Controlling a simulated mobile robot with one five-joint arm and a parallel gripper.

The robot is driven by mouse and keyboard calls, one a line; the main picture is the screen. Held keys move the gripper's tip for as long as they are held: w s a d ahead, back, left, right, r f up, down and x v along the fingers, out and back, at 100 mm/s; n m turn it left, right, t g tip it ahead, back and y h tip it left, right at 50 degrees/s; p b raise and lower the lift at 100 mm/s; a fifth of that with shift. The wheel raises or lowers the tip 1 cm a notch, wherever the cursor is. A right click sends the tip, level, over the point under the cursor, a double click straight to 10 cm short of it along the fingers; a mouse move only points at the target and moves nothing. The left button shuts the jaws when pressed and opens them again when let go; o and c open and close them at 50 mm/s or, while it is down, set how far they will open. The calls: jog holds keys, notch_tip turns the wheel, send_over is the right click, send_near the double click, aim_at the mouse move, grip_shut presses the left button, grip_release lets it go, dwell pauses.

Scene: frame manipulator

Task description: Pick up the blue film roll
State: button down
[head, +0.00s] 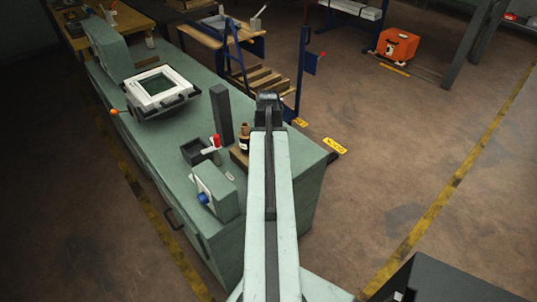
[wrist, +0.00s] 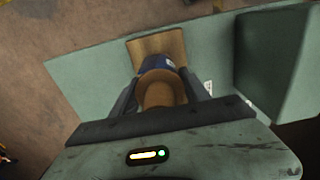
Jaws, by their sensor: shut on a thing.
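The blue film roll (wrist: 157,62) is in the upper middle of the wrist view, with a tan round end or core facing the camera. My gripper (wrist: 160,86) has one dark finger on each side of it and is shut on it. A wooden block (wrist: 157,42) lies just beyond the roll. I cannot tell whether the roll touches the block or is held clear of it.
A big green block (wrist: 272,62) stands right of the roll. Open floor lies right of the bench.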

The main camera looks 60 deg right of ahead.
notch_tip(320, 180, up, 9)
jog(key=p, duration=0.7)
jog(key=shift+f+p, duration=0.1)
jog(key=shift+p, duration=0.25)
